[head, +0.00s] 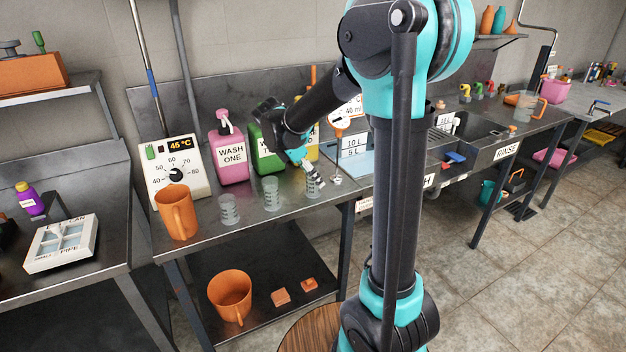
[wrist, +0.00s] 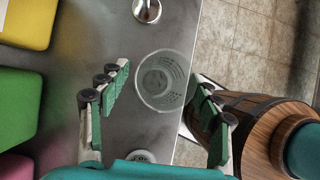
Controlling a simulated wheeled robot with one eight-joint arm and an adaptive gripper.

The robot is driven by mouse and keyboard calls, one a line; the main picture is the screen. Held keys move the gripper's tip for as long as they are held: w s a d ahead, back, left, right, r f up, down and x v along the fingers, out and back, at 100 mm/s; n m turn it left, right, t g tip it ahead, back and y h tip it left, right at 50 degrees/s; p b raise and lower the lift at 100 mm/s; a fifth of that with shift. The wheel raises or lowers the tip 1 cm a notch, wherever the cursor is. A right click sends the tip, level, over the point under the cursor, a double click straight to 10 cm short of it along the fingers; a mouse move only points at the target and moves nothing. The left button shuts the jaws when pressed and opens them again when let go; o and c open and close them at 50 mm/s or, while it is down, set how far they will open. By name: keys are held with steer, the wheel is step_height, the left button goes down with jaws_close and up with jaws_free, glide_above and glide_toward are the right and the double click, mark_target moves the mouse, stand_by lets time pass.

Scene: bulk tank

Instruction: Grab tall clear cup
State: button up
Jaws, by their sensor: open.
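Three clear graduated cups stand in a row on the metal counter in the head view: a left one (head: 229,208), a middle one (head: 271,194) and a right one (head: 313,187). The left one looks shortest. My gripper (head: 314,175) is at the right cup and partly covers it. In the wrist view my gripper (wrist: 161,77) is open, with a finger on each side of a clear cup (wrist: 165,82) seen from above. Gaps show beside the cup, clearest on the left. Whether the fingertips are below its rim is hard to tell.
Pink (head: 229,157), green (head: 266,150) and yellow jugs stand behind the cups, the yellow mostly hidden by my arm. An orange mug (head: 176,212) stands left. A small metal fixture (wrist: 147,10) is near the cup. The counter's front edge runs close beside the cup.

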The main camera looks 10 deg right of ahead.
steer(key=shift+d+f, duration=0.2)
steer(key=shift+f, duration=0.15)
steer(key=c, duration=1.1)
steer(key=shift+c, duration=0.2)
steer(key=shift+w+r, duration=0.1)
